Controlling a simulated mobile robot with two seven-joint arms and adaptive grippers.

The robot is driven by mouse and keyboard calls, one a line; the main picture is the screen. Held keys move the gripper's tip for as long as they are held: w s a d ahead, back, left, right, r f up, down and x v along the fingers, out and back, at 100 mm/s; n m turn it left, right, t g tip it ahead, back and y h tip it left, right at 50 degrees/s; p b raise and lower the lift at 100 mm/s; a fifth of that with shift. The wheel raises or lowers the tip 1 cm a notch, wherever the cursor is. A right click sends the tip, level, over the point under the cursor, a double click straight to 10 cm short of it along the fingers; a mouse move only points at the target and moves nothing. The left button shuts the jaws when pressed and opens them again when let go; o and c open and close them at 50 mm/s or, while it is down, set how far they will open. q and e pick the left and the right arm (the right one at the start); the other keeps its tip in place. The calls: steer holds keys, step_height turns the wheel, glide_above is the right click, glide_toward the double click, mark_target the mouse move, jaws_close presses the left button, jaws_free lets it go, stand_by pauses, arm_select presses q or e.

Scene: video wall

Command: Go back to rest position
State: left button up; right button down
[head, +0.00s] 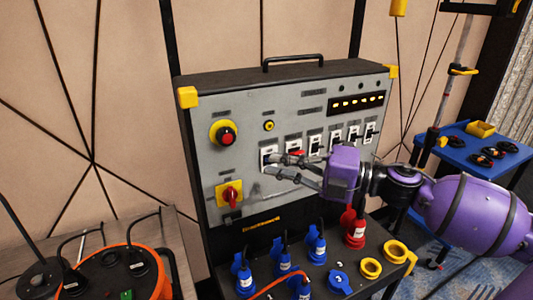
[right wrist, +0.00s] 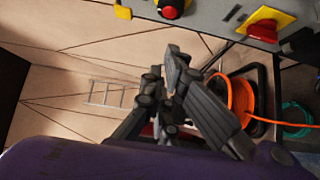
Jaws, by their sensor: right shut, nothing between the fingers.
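My right gripper (head: 270,164) reaches in from the right, in front of the grey control panel (head: 250,150). Its fingers are shut with nothing held. The fingertips are near the leftmost switch of the row; I cannot tell whether they touch it. In the right wrist view the dark fingers of the right gripper (right wrist: 172,60) come together at the tips, with the panel's lower edge above them. My left gripper is not in view.
The panel carries a red push button (head: 226,135), a red rotary switch (head: 231,194) and a row of breakers. Below are blue sockets (head: 285,262) and a red plug (head: 355,232). An orange cable reel (head: 152,262) stands left, a blue trolley (head: 470,138) right.

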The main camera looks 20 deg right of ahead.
steer(key=shift+w, duration=0.15)
steer(key=w+d+f+m+t+h, duration=0.3)
steer(key=d+f+m+t+h, duration=0.1)
steer(key=d+f+m+h, duration=0.3)
steer(key=s+d+f+m+h, duration=0.1)
steer(key=s+f+m+h, duration=0.2)
steer(key=f, duration=0.5)
steer(key=s+d+f+m+h, duration=0.1)
steer(key=s+f+m, duration=0.2)
steer(key=f+m, duration=0.45)
steer(key=s+a+f+m+g+h, duration=0.1)
steer(key=s+a+f+m+g, duration=0.1)
steer(key=s+f, duration=0.45)
steer(key=s+a+f+m+g+h, duration=0.15)
steer(key=s+f, duration=0.25)
steer(key=f, duration=0.6)
steer(key=s+a+f+m+g, duration=0.2)
steer(key=s+a+f, duration=0.3)
steer(key=s, duration=0.3)
steer(key=s+a+f+m+g, duration=0.2)
steer(key=s+a+f+m, duration=0.2)
steer(key=s, duration=0.4)
steer(key=shift+s+a+f, duration=0.25)
steer(key=shift+a+f, duration=0.1)
steer(key=shift+f, duration=0.1)
steer(key=shift+y, duration=0.25)
steer(key=shift+d, duration=0.1)
